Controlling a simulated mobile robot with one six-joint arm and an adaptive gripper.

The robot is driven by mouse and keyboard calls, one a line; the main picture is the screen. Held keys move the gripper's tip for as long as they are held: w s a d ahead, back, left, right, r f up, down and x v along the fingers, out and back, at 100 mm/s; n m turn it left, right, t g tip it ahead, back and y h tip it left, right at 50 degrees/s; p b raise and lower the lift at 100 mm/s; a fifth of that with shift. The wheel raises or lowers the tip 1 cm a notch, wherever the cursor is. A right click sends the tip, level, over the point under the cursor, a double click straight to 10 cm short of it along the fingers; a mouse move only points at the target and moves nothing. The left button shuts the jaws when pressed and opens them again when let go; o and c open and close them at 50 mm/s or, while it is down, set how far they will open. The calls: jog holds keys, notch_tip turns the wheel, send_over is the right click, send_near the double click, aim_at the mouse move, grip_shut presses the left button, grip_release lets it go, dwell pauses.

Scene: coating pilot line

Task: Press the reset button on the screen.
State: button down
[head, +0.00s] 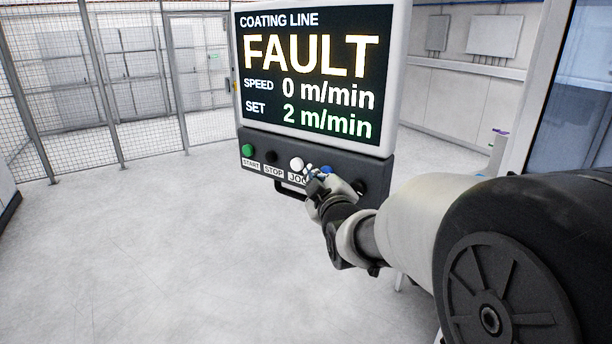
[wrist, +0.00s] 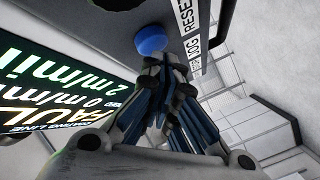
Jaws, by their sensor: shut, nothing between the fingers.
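The screen (head: 315,75) reads COATING LINE, FAULT, speed 0 m/min, set 2 m/min. The blue reset button (head: 327,170) sits on the dark button panel (head: 375,170) below the screen, mostly behind my gripper in the head view. In the wrist view the blue button (wrist: 152,40) shows as a round cap near the RESET label (wrist: 186,18). My gripper (head: 313,173) is shut and empty, with its fingertips (wrist: 166,62) right at the blue button. I cannot tell whether they touch it.
To the left on the panel are a green START button (head: 247,150), a dark STOP button (head: 271,157) and a white JOG button (head: 296,164). A black knob (head: 360,187) is at its right. A handle (head: 288,190) hangs below. Mesh fencing (head: 130,90) stands behind; the floor at left is clear.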

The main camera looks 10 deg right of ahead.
jog(key=shift+w+d+b, duration=0.35)
dwell(0.8)
dwell(0.4)
jog(key=shift+s+a+b, duration=0.65)
jog(key=shift+b, duration=0.05)
jog(key=shift+s+a+b, duration=1)
jog(key=shift+s+a, duration=0.75)
jog(key=shift+a, duration=0.1)
